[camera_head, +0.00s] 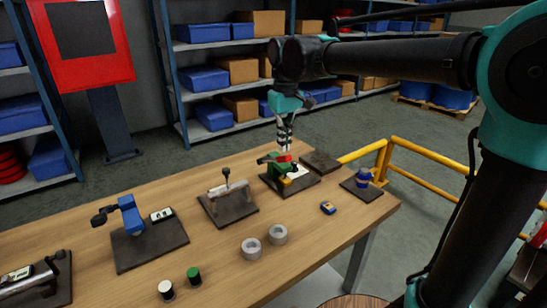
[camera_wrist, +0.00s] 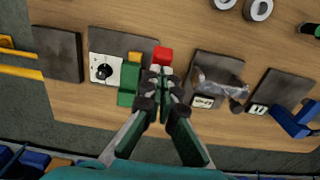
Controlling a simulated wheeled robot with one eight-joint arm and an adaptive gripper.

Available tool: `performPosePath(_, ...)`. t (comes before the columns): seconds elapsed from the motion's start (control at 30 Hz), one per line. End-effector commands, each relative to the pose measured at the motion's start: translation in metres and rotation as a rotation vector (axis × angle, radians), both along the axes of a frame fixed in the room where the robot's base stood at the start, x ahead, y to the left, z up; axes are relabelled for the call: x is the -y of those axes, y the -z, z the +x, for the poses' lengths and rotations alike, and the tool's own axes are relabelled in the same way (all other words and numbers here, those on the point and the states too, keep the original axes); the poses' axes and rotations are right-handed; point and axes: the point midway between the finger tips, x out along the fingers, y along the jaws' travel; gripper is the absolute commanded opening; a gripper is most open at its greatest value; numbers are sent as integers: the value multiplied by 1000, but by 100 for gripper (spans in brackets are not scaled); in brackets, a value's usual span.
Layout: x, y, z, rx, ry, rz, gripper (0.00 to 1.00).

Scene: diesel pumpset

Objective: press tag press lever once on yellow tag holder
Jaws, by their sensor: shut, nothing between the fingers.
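My gripper (camera_head: 287,146) is shut and empty, pointing down at a green bench device (camera_head: 279,168) on a dark base plate. In the wrist view the fingertips (camera_wrist: 160,74) lie beside the green body (camera_wrist: 128,84) and near a red block (camera_wrist: 162,56). The red part (camera_head: 283,158) also shows just under the fingers in the head view; I cannot tell whether they touch it. A small yellow piece (camera_head: 287,181) shows at the device's front. A white plate with a black knob (camera_wrist: 104,69) is beside the green body. The fingers partly hide the device.
A grey lever fixture (camera_head: 227,190) and a blue one (camera_head: 131,216) stand to the left on plates. A blue item (camera_head: 363,177) stands on a plate at right. Grey rings (camera_head: 251,248) and a small blue-yellow object (camera_head: 328,208) lie in front. Yellow railing (camera_head: 420,152) runs behind.

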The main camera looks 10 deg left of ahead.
Motion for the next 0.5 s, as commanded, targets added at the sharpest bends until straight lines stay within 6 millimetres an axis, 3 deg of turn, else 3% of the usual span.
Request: performPosePath(0.5,0,12,0,0,0,0,0)
